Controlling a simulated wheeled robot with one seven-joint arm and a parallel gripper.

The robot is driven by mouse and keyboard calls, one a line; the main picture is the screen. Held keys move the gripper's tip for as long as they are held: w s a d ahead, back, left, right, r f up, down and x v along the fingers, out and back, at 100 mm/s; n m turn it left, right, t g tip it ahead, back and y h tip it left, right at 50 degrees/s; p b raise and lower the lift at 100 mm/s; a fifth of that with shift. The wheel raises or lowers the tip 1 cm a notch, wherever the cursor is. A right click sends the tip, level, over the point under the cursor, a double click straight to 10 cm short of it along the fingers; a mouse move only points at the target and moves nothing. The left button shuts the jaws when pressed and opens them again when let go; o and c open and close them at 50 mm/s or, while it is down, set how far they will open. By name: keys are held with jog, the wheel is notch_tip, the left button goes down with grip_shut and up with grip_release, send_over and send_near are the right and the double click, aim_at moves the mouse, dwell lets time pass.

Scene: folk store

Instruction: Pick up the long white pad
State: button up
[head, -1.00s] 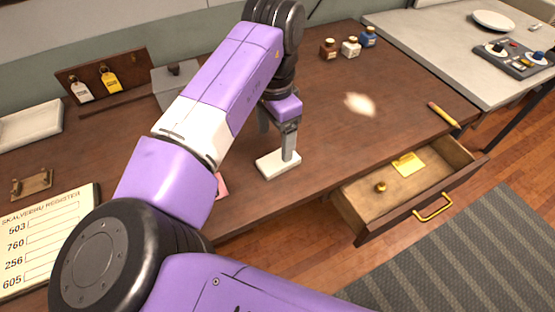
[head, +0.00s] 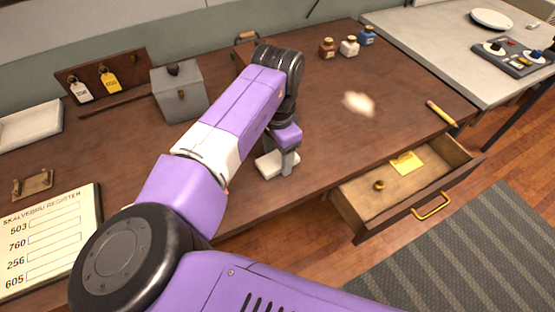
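The long white pad (head: 267,167) lies on the brown desk near its front edge. My gripper (head: 287,165) points down at the pad's right part. One grey finger shows in front of the pad, with its tip at the pad's near side. The other finger is hidden behind the hand, so I cannot tell whether the fingers are closed on the pad. The pad looks level and on the desk.
An open drawer (head: 350,212) juts out at the right, with a yellow note (head: 405,163) inside. A grey box (head: 181,98) stands behind my arm. Several small bottles (head: 349,46) stand at the back.

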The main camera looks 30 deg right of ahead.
aim_at(277, 159)
jog(key=c, duration=0.9)
jog(key=shift+r, duration=0.1)
jog(key=shift+c, duration=0.2)
notch_tip(277, 159, up, 20)
